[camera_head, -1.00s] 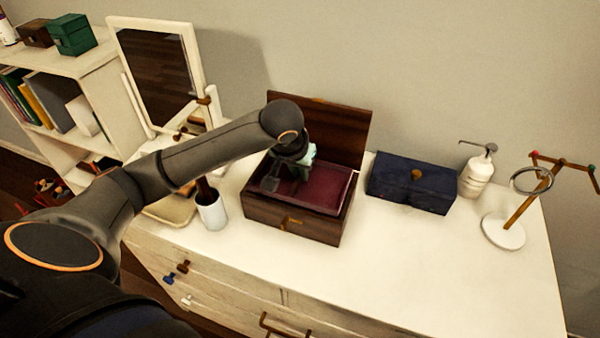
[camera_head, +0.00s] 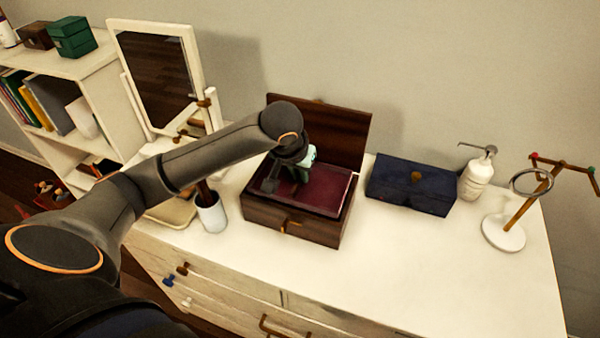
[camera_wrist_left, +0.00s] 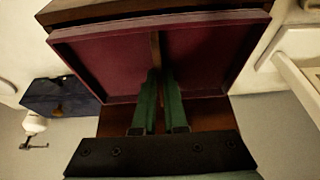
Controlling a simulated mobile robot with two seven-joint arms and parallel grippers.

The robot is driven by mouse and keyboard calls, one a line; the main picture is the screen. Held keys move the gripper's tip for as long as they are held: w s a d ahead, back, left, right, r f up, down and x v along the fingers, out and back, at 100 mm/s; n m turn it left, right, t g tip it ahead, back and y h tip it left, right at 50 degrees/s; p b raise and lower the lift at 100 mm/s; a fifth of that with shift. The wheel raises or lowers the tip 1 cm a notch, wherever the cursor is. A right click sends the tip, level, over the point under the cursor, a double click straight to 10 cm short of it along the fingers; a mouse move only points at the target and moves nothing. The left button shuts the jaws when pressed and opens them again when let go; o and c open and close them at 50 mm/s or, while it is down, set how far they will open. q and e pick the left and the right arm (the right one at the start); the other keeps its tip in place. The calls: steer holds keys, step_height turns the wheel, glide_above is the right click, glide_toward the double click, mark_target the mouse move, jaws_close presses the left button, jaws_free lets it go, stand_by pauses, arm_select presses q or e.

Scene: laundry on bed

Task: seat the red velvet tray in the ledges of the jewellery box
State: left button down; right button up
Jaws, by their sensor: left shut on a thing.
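The red velvet tray (camera_head: 325,190) lies level, or nearly so, over the opening of the dark wooden jewellery box (camera_head: 288,223), whose lid stands open behind it. In the left wrist view the tray (camera_wrist_left: 205,50) hides the box's side walls and ledges, and a wooden strip runs along its middle. My left gripper (camera_head: 298,176) reaches down over the tray's left rear part; its green fingers (camera_wrist_left: 158,78) are shut on that strip. I cannot tell whether the tray rests on the ledges or hangs just above them. My right gripper is not in view.
A dark blue box (camera_head: 412,186) stands close on the right, with a white pump bottle (camera_head: 477,175) and a ring stand (camera_head: 504,233) beyond. A white cup (camera_head: 211,214) and a mirror (camera_head: 160,75) stand on the left. The dresser's front right is bare.

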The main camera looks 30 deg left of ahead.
mark_target(300, 185)
arm_select(q)
steer(key=shift+f+b, duration=0.3)
steer(key=shift+f, duration=1.7)
steer(key=c, duration=0.9)
jaws_free()
steer(key=v, duration=1.2)
steer(key=shift+r, duration=0.2)
steer(key=shift+s+r, duration=0.1)
